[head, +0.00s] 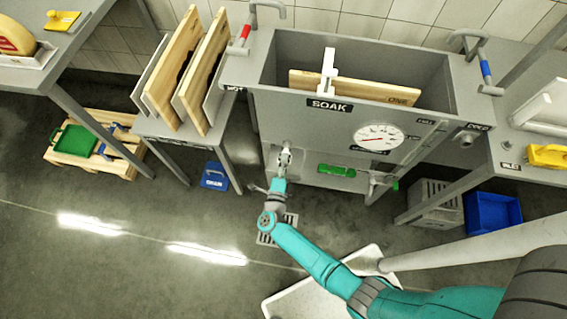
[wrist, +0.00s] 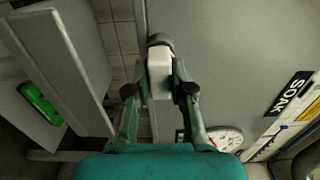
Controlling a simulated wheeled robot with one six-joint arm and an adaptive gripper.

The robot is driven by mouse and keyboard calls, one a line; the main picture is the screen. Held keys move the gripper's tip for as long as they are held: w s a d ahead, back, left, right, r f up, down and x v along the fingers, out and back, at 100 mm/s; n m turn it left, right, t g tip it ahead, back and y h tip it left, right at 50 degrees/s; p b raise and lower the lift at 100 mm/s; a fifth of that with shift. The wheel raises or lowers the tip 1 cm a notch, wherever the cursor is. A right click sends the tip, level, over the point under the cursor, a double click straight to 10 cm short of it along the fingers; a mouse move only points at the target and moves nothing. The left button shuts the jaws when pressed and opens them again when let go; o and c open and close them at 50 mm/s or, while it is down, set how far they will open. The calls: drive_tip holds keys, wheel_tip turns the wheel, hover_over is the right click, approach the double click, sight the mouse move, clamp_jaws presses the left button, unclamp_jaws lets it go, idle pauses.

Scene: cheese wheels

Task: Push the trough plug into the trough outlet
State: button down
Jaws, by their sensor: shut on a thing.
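The grey soak trough (head: 262,75) stands at upper middle, labelled SOAK. My gripper (head: 285,157) is low at the trough's front left. In the wrist view my gripper (wrist: 160,80) is shut on the trough plug (wrist: 159,72), a pale block with a dark grey rounded end. That end points away from my gripper, close to the grey trough panel. The fingers cover the block's sides. I cannot make out the outlet opening, nor tell whether the plug's end is touching it or inside it. In the head view the plug is too small to make out clearly.
A wooden board (head: 375,90) with a white clip (head: 328,72) is in the trough. A round gauge (head: 378,137) is on its front. Boards (head: 172,75) stand at left. A blue bin (head: 493,212) is at right.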

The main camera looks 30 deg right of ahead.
drive_tip(key=shift+x, duration=0.8)
drive_tip(key=c, duration=0.9)
unclamp_jaws()
drive_tip(key=shift+c, duration=0.2)
drive_tip(key=v, duration=1.2)
drive_tip(key=shift+d, duration=0.1)
drive_tip(key=s+d+r+n+y, duration=0.2)
drive_tip(key=s+r+n+y, duration=0.3)
drive_tip(key=s+r+n, duration=0.7)
drive_tip(key=s+d+r+n+y, duration=0.2)
drive_tip(key=s+r+n+y, duration=0.3)
drive_tip(key=s+r+n, duration=0.8)
drive_tip(key=s+r, duration=0.3)
drive_tip(key=r, duration=0.1)
drive_tip(key=shift+s+d+y, duration=0.25)
drive_tip(key=shift+d+y, duration=0.05)
drive_tip(key=shift+d, duration=0.1)
